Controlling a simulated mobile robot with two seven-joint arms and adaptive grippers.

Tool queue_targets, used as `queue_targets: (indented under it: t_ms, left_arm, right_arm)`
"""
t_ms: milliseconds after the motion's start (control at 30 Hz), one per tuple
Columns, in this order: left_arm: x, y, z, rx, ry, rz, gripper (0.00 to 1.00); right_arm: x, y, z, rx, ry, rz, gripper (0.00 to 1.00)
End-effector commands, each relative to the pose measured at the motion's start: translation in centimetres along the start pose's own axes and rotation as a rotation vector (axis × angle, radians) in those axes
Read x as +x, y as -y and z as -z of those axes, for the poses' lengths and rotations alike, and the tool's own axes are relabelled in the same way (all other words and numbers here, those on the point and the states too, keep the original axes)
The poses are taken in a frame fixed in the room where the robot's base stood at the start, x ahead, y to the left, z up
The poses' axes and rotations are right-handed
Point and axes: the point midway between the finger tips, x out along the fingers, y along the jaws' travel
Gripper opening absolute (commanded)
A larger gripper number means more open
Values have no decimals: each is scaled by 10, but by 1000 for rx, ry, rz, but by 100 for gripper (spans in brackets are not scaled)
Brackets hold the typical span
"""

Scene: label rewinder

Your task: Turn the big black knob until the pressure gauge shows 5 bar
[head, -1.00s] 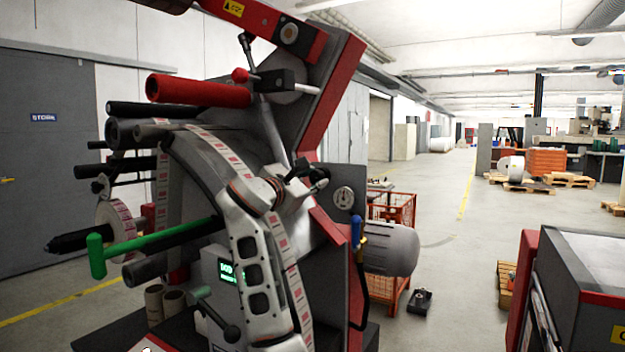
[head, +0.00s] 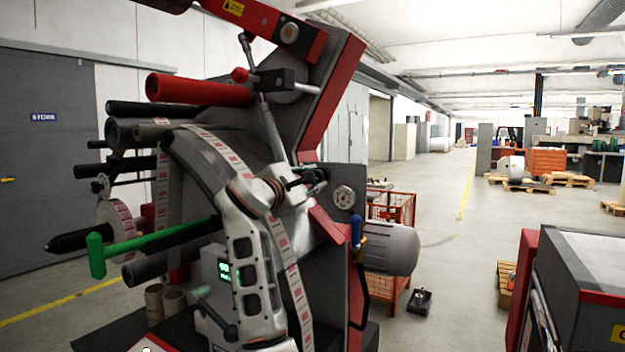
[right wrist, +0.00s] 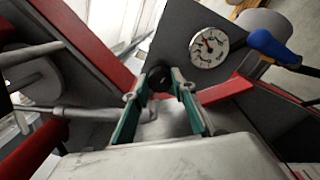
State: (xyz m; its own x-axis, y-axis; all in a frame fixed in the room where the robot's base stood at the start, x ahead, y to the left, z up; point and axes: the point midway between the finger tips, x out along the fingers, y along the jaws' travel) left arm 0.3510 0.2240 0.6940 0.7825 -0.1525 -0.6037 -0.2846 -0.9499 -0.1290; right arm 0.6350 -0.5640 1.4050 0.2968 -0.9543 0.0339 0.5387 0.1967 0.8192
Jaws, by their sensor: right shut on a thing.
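The black knob (right wrist: 158,78) is on the dark panel of the label rewinder in the right wrist view. My right gripper (right wrist: 157,90) is shut on it, with one green-lined finger on either side. In the head view my right gripper (head: 318,181) is at the panel's edge, and the knob is mostly hidden by the fingers. The round white pressure gauge (right wrist: 209,47) is just right of the knob; it also shows in the head view (head: 344,198). Its needle points up and a little left in the wrist view, but the numbers are too small to read. My left gripper is out of view.
A blue-handled valve (right wrist: 272,47) is right of the gauge. A red-handled lever (head: 252,78) and a red roller (head: 198,90) stand above my right arm. A green T-handle (head: 97,255) sticks out at left. An orange crate (head: 402,209) is behind the motor.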

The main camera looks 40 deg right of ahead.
Motion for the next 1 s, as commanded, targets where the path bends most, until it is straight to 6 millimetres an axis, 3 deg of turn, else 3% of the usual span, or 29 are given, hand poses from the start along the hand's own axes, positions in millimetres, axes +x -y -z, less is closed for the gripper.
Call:
queue_targets:
  t_ms: [100, 133, 200, 633, 1000]
  left_arm:
    - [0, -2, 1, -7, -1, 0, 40]
    - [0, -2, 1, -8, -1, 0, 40]
    - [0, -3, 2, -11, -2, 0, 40]
    - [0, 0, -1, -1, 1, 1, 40]
    - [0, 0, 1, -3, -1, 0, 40]
  right_arm:
    - [0, 0, 0, -1, 1, 0, 4]
    - [0, 0, 0, -1, 1, 0, 31]
    - [0, 0, 0, -1, 1, 0, 42]
    - [-7, 0, 0, -1, 0, 0, 42]
    - [-76, 0, 2, -2, -4, -1, 42]
